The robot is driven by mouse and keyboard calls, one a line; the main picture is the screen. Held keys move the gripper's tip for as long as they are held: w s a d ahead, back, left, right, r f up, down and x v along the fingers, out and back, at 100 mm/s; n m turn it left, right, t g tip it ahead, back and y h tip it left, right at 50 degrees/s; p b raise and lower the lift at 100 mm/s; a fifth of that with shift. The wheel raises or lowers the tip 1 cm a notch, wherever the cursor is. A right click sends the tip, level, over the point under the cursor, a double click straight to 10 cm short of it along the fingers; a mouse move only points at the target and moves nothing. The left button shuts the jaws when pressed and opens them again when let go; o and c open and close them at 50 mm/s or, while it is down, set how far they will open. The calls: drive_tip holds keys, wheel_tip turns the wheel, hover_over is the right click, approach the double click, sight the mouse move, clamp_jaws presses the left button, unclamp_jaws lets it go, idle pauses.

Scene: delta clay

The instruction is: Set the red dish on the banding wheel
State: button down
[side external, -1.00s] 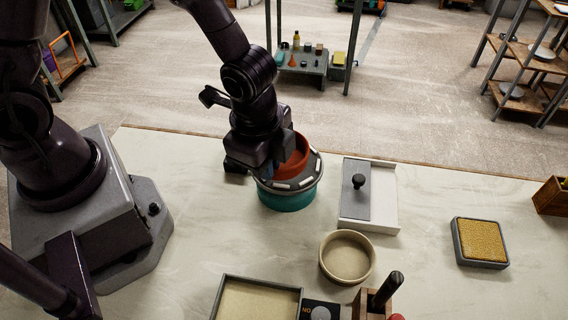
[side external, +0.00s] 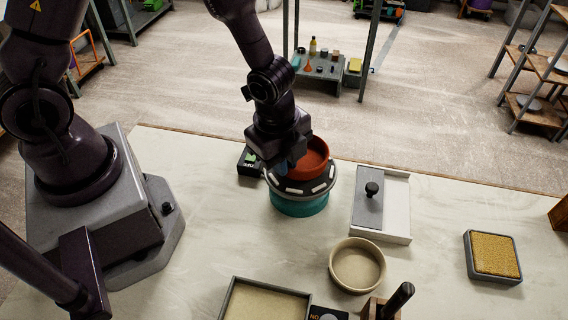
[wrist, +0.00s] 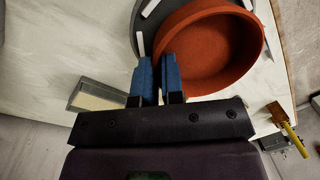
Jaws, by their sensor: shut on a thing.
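The red dish (side external: 317,158) is over the dark top of the banding wheel (side external: 299,203), which has white marks and a teal base. The dish sits toward the far right of the wheel top; I cannot tell whether it touches it. My gripper (side external: 287,165) is shut on the dish's near-left wall. In the wrist view, the blue fingers of my gripper (wrist: 160,78) straddle the wall of the dish (wrist: 205,50), with the wheel's edge (wrist: 142,32) beyond them. The dish looks empty and roughly level.
A small black box with a green display (side external: 249,161) stands just left of the wheel. A white tray with a grey lid (side external: 398,212) is to the right. A beige round bowl (side external: 357,265), a sand tray (side external: 265,300) and a yellow pad (side external: 493,256) lie nearer or farther right.

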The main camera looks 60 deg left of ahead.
drive_tip(key=shift+f, duration=0.8)
drive_tip(key=shift+f, duration=0.15)
drive_tip(key=c, duration=1.2)
unclamp_jaws()
drive_tip(key=shift+c, duration=0.2)
